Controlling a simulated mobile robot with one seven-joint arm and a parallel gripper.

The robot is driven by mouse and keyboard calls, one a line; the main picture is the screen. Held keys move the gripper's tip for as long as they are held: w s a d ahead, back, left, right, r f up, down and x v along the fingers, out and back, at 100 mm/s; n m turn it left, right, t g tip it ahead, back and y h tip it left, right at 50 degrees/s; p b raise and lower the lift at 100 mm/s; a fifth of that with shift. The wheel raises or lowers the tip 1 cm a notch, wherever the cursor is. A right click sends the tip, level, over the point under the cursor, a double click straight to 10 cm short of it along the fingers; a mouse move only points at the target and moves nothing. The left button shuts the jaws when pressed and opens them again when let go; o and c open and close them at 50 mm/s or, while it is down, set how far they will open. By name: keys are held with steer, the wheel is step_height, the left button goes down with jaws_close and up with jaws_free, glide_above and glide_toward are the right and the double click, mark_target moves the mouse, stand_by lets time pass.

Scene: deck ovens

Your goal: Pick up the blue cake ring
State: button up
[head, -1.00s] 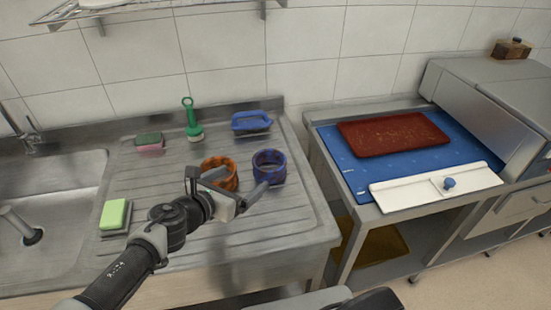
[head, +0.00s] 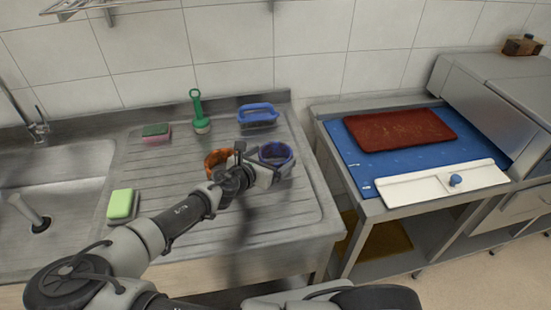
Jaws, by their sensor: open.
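The blue cake ring (head: 277,149) stands on the ribbed steel drainboard, right of an orange ring (head: 215,159). My gripper (head: 272,169) is open, right at the near side of the blue ring and overlapping its lower left part in the picture. I cannot tell whether the fingers touch the ring or straddle its wall. My wrist hides part of the orange ring.
A blue-handled brush (head: 258,115), a green brush (head: 199,112) and a sponge (head: 156,133) stand behind. A green sponge (head: 122,205) lies at left by the sink (head: 62,190). A table with a blue mat (head: 352,163), red tray (head: 400,130) and white board (head: 425,188) is at right.

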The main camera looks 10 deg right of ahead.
steer(key=shift+x, duration=1.45)
steer(key=c, duration=0.9)
steer(key=shift+o, duration=0.2)
steer(key=shift+r, duration=0.1)
step_height(320, 180, up, 10)
